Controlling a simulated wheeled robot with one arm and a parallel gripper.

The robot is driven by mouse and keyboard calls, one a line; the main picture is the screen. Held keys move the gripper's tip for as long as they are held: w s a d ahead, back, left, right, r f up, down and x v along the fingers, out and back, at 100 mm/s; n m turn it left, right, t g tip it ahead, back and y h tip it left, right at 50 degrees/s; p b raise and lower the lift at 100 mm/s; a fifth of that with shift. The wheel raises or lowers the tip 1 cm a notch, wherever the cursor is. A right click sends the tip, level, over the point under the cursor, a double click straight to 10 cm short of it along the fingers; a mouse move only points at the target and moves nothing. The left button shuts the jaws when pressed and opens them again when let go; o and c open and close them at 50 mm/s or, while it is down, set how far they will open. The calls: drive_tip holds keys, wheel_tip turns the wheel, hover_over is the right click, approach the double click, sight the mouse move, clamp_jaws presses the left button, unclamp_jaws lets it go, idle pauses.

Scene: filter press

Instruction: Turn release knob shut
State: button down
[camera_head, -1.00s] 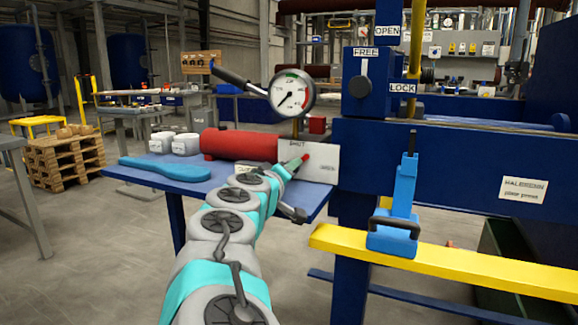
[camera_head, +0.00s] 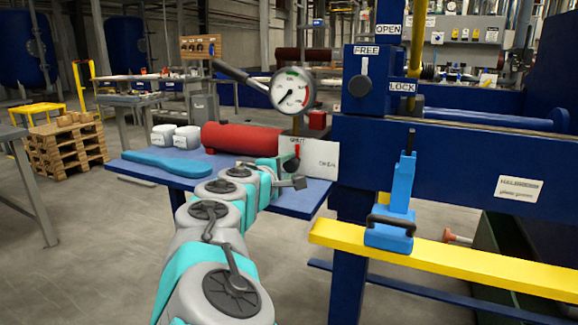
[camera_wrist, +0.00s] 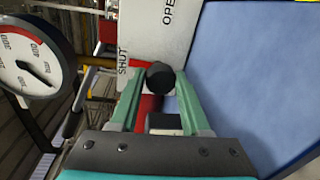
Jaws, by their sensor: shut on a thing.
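The release knob (camera_head: 291,164) is on the white plate (camera_head: 322,160) under the gauge. It has a dark body, and its red pointer stands nearly upright, just under the word SHUT. The word OPEN is at the plate's right. In the wrist view the knob shows as a dark round end (camera_wrist: 160,78) between the two green fingers. My gripper (camera_wrist: 162,88) is shut on the knob. In the head view my arm and wrist hide most of the fingers.
A red cylinder (camera_head: 240,137) lies on the blue table (camera_head: 150,172) behind my arm. The pressure gauge (camera_head: 292,91) and its dark lever hang above the plate. A blue press frame (camera_head: 440,150) and yellow rail (camera_head: 450,258) bound the right side.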

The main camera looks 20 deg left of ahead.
drive_tip(key=shift+n, duration=0.3)
idle(0.4)
drive_tip(key=c, duration=0.7)
unclamp_jaws()
drive_tip(key=shift+o, duration=0.2)
drive_tip(key=shift+s, duration=0.1)
